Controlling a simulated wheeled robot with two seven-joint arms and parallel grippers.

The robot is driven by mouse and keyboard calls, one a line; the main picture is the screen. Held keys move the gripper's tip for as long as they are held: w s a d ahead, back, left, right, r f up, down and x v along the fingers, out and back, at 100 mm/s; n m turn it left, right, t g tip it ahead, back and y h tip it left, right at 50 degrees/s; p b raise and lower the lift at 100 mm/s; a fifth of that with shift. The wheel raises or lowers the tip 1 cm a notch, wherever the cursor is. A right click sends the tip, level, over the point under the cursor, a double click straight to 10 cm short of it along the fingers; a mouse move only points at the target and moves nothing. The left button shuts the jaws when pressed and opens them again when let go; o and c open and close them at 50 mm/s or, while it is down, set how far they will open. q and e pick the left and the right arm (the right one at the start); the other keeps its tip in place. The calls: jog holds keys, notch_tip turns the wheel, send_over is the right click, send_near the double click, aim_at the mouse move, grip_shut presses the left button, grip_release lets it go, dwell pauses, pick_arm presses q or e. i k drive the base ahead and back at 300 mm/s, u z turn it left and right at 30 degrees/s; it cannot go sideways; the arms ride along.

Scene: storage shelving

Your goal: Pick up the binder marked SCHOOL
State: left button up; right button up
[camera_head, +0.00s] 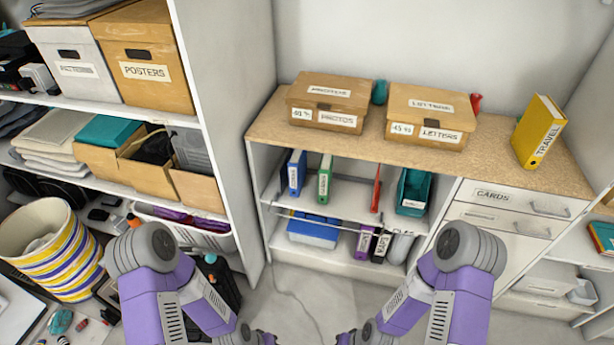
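No label reading SCHOOL is legible to me. A blue binder (296,172) and a green binder (325,178) stand upright on the upper shelf under the wooden counter, with small labels too small to read. A thin red binder (376,188) stands further right on that shelf. A purple binder (363,242) and a black binder (381,246) stand on the bottom shelf, their labels also unclear. A yellow binder marked TRAVEL (538,131) stands on the countertop at the right.
The counter (268,132) carries a PHOTOS box (330,101) and a LETTERS box (430,113). A teal bin (413,192) stands right of the red binder. The floor before the cabinet looks mostly clear.

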aim_at(297, 164)
jog(key=z, duration=1.35)
jog(key=i, duration=0.85)
jog(key=u, duration=0.95)
